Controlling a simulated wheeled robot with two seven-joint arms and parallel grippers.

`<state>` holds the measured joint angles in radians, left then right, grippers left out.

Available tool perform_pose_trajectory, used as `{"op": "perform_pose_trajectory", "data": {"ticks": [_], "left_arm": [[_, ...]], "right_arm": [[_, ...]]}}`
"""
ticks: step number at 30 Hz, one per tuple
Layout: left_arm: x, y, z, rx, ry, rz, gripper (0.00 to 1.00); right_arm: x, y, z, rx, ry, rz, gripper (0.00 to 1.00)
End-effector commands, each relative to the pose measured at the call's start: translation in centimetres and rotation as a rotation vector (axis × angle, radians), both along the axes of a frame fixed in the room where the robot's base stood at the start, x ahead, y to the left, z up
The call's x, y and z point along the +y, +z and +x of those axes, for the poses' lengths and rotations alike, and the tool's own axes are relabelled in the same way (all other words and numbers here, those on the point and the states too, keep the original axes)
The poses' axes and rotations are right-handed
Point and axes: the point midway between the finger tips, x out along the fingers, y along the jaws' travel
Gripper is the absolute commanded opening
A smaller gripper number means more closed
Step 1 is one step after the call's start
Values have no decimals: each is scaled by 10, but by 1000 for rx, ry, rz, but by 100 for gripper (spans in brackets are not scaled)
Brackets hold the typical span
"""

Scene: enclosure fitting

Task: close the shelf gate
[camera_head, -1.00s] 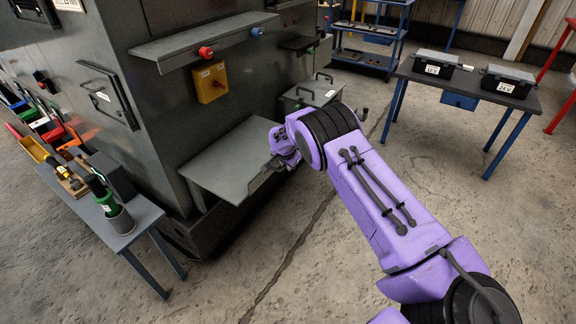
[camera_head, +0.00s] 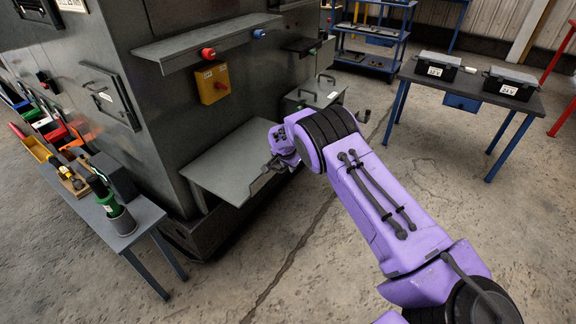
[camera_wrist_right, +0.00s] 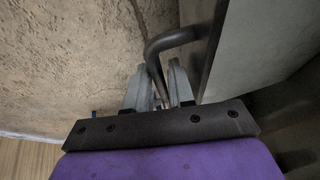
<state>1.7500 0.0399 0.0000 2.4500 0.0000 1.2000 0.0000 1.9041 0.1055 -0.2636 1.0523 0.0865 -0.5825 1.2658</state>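The shelf gate looks to be the flat grey panel (camera_head: 222,168) that stands out nearly level from the low front of the dark cabinet. A dark bent handle (camera_wrist_right: 176,38) is on its edge. My right gripper (camera_head: 272,165) is at the panel's right edge, partly hidden by my own wrist. In the right wrist view my right gripper (camera_wrist_right: 159,76) has its fingers close together on both sides of the handle bar and looks shut on it. The panel's edge (camera_wrist_right: 213,50) is just right of the fingers. My left gripper is not in view.
Above the panel are a grey ledge (camera_head: 205,42) with a red and a blue knob, and a yellow box (camera_head: 212,84). A tool bench (camera_head: 145,215) is at the left. A table (camera_head: 480,88) with two black cases is at the right. The floor before the panel is clear.

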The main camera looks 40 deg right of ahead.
Motion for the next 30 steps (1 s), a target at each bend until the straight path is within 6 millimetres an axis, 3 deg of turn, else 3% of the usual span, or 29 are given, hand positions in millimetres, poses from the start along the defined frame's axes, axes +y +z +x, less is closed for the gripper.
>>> {"op": "perform_pose_trajectory", "data": {"ticks": [12, 16, 30], "left_arm": [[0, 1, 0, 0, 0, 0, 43], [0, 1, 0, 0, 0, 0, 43], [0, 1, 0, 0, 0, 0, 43]], "right_arm": [[27, 81, -25, -2, 3, -1, 23], [30, 90, -29, 0, 2, 0, 23], [31, 91, -29, 0, 2, 1, 23]]}}
